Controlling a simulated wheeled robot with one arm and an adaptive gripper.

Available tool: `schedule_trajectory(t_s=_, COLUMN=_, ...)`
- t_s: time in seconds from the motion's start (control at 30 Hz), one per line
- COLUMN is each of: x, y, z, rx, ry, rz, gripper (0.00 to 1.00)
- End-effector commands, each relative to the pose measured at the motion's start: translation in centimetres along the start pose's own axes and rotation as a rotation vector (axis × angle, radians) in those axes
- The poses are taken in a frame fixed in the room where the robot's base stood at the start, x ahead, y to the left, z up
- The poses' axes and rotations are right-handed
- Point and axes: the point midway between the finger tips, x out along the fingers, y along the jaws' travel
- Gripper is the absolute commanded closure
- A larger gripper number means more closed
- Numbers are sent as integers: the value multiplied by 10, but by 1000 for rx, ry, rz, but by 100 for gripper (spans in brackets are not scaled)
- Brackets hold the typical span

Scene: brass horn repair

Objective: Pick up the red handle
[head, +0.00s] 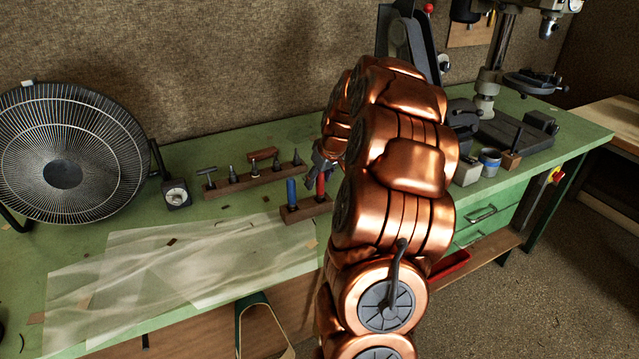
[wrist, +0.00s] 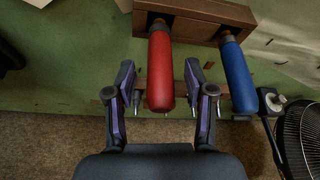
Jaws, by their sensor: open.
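The red handle (head: 320,186) stands upright in a small wooden block (head: 305,211) on the green bench. In the wrist view the red handle (wrist: 160,72) lies between the two fingers of my gripper (wrist: 160,88), with a gap on each side. My gripper is open and holds nothing. In the head view my gripper (head: 324,160) is beside the red handle's top and partly hidden by my arm. A blue handle (head: 291,192) stands in the same block, left of the red one; it also shows in the wrist view (wrist: 237,76).
A wooden rack (head: 250,179) with several small tools stands behind the handles. A black fan (head: 70,155) is at the left. Translucent sheets (head: 190,262) cover the front of the green bench (head: 215,208). A drill press (head: 490,85) stands at the right.

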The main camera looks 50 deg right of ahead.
Motion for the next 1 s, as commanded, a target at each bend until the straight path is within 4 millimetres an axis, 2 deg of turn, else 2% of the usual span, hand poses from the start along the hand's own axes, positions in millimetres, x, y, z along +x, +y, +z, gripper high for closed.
schedule_trajectory(t_s=0.1, x=8, y=-1, z=1, rx=0, ry=-3, rz=-3, gripper=46)
schedule_trajectory(t_s=0.3, x=9, y=-1, z=1, rx=0, ry=-2, rz=-2, gripper=46)
schedule_trajectory(t_s=0.8, x=8, y=-1, z=1, rx=-1, ry=-2, rz=-1, gripper=99)
schedule_trajectory(t_s=1.0, x=8, y=-1, z=1, rx=-1, ry=-1, rz=-1, gripper=100)
